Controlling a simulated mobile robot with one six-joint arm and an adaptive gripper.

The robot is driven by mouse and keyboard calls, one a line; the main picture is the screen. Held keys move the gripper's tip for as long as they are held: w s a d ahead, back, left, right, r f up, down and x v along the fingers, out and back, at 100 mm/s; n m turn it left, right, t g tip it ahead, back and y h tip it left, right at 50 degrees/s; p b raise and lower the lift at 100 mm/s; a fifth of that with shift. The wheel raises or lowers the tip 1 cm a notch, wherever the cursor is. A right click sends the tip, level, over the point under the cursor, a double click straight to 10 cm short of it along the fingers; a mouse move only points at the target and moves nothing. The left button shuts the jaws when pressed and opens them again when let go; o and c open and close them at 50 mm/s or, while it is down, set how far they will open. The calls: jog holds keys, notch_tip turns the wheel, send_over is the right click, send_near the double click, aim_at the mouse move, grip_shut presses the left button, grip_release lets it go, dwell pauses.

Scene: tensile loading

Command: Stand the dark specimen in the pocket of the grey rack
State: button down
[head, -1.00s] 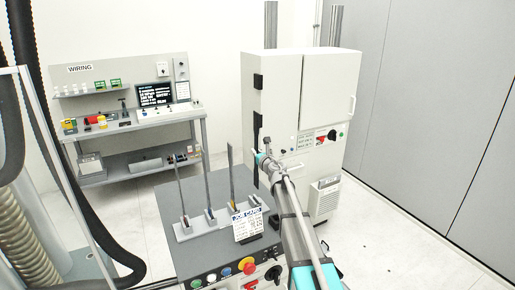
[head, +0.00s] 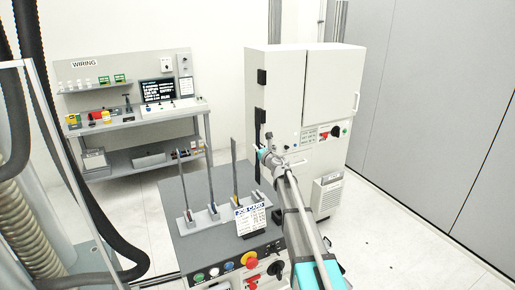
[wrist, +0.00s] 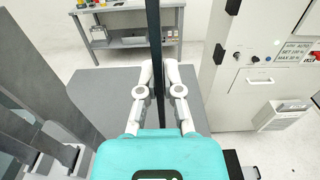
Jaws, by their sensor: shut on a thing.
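The dark specimen (wrist: 154,35) is a long, thin black strip. In the wrist view it stands upright between the fingers of my gripper (wrist: 158,75), which is shut on it. In the head view my gripper (head: 262,152) holds the specimen (head: 258,128) in front of the white cabinet, behind and to the right of the rack.
The job card (head: 250,219) stands at the rack's front right. The cart's front carries knobs and a red button (head: 251,265). The white cabinet (head: 300,85) stands close behind my gripper. The wiring bench (head: 135,120) is at the back left.

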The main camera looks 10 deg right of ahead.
aim_at(258, 167)
jog(key=shift+f+b, duration=5.25)
jog(key=shift+f, duration=0.2)
jog(key=c, duration=0.7)
grip_release()
jog(key=shift+s, duration=0.2)
jog(key=v, duration=1.2)
jog(key=shift+w, duration=0.1)
